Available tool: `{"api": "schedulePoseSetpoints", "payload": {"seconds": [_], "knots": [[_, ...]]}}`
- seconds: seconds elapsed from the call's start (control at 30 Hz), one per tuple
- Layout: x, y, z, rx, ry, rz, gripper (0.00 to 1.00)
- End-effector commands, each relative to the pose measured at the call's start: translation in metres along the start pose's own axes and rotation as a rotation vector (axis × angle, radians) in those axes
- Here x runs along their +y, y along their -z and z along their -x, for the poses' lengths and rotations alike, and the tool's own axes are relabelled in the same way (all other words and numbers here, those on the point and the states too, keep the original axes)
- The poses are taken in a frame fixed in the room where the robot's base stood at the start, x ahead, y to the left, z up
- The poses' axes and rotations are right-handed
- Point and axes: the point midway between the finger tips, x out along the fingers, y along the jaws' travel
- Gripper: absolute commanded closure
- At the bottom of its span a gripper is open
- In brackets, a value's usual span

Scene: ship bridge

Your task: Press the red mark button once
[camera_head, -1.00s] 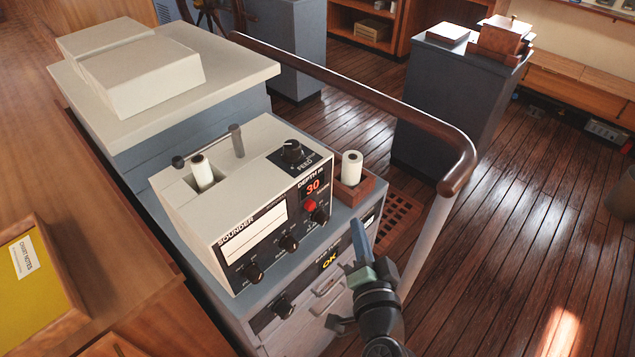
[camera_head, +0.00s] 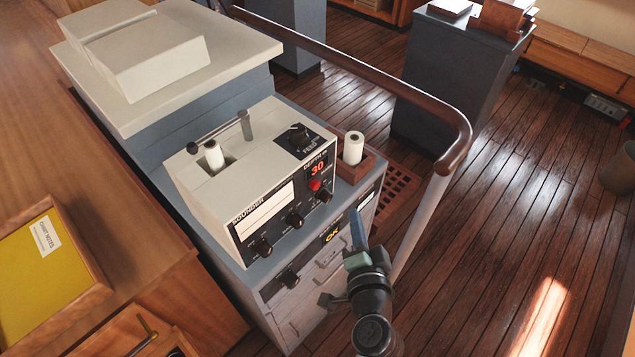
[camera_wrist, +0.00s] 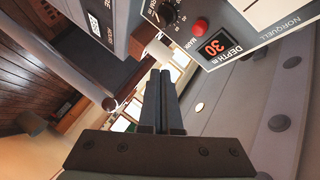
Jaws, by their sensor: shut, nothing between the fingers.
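The red mark button (camera_head: 315,185) is a small round red button on the front panel of the cream sounder unit (camera_head: 222,207), just below the red depth display (camera_head: 317,168) reading 30. In the wrist view the red button (camera_wrist: 199,26) is at the top, beside the display (camera_wrist: 216,46) and near a black knob (camera_wrist: 168,13). My gripper (camera_head: 356,224) is in front of the console, to the right of and lower than the button in the head view, and apart from it. In the wrist view its fingers (camera_wrist: 160,84) are together and empty.
A wooden box with a white paper roll (camera_head: 354,148) stands right of the sounder. A curved wooden handrail (camera_head: 390,98) on a pale post runs behind and right of it. A yellow chart-notes folder (camera_head: 38,255) lies at left. Open floor is at right.

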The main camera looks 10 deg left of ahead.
Motion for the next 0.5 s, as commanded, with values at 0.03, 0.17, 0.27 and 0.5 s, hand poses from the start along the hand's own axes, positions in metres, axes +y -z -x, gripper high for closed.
{"api": "schedulePoseSetpoints", "payload": {"seconds": [0.03,0.17,0.27,0.5], "knots": [[-0.008,-0.003,-0.004,-0.004,0.001,0.001,1.00],[-0.018,-0.012,-0.018,-0.004,0.001,0.002,1.00],[-0.025,-0.019,-0.028,-0.003,0.001,0.002,1.00],[-0.034,-0.032,-0.045,-0.002,0.000,0.001,1.00]]}}
